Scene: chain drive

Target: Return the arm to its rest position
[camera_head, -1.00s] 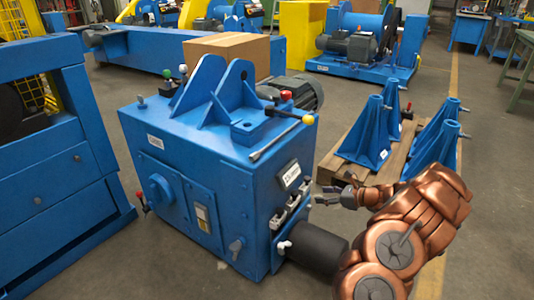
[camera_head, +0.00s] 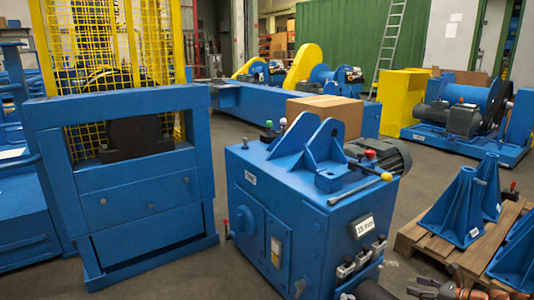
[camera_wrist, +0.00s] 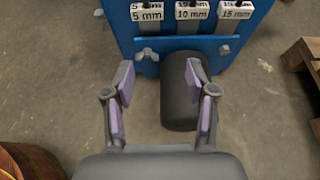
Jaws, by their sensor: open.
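My gripper (camera_wrist: 160,85) is open and empty in the wrist view, with its two lilac-padded fingers spread apart. Beyond it is the front face of the blue machine (camera_wrist: 165,50), with tags reading 5 mm, 10 mm and 15 mm. A dark cylinder (camera_wrist: 178,105) sticks out of that face, partly behind the right finger. In the head view my gripper (camera_head: 428,286) shows at the bottom edge, right of the blue machine (camera_head: 285,205). Most of my copper-coloured arm is cut off by the frame there.
Blue stands (camera_head: 458,210) rest on a wooden pallet (camera_head: 415,235) to the right. A blue press frame (camera_head: 140,210) with a yellow cage stands at left. A cardboard box (camera_head: 345,108) is behind the machine. Bare floor (camera_head: 245,270) lies between press and machine.

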